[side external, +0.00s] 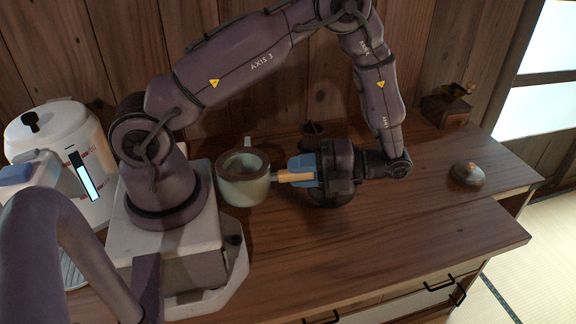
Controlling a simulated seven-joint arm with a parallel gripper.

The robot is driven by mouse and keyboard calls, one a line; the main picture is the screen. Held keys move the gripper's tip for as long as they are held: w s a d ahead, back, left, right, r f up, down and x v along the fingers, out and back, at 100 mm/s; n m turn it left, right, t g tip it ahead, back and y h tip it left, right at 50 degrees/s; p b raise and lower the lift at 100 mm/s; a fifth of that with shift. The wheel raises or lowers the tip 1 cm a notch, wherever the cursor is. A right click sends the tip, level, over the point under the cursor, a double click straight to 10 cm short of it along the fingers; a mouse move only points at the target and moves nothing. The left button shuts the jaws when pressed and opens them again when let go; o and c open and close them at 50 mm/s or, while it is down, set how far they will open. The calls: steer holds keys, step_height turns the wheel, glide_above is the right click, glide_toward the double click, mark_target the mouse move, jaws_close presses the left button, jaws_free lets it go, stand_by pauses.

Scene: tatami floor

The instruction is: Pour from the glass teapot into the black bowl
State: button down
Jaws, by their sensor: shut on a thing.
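The glass teapot (243,190) is a pale greenish pot with a brown rim, a small spout at the back and a tan side handle (292,177) pointing right. It looks about upright, just right of my arm's base. My gripper (299,171) comes from the right, its blue fingers shut on the handle. I cannot tell whether the pot touches the table. A dark rounded shape (328,200) shows below my gripper; it may be the black bowl, but my gripper hides much of it. What is inside the pot is unclear.
A white appliance (50,135) stands at the far left. A small dark object (313,129) is behind my gripper. A round lidded item (467,175) and a wooden grinder-like box (447,105) are at the right. The wooden table's front (400,250) is clear.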

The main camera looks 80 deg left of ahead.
steer(key=n+h, duration=0.2)
steer(key=h, duration=0.1)
steer(key=n+h, duration=0.2)
steer(key=h, duration=0.1)
steer(key=shift+d+g, duration=0.2)
steer(key=shift+g, duration=0.1)
steer(key=n+h, duration=0.2)
steer(key=h, duration=0.1)
steer(key=shift+w+n+t+h, duration=0.1)
steer(key=shift+n+t+h, duration=0.2)
steer(key=shift+n+t, duration=0.1)
steer(key=w+a+n+t+h, duration=0.1)
steer(key=w+a+n+t, duration=0.2)
steer(key=a+n+t, duration=0.7)
steer(key=w+a+n+t+h, duration=0.1)
steer(key=w+a+n+t, duration=0.2)
steer(key=a+n+t, duration=0.8)
steer(key=shift+a+t+h, duration=0.3)
steer(key=shift+a+t, duration=0.1)
steer(key=shift+t, duration=4.3)
steer(key=shift+w+r, duration=0.1)
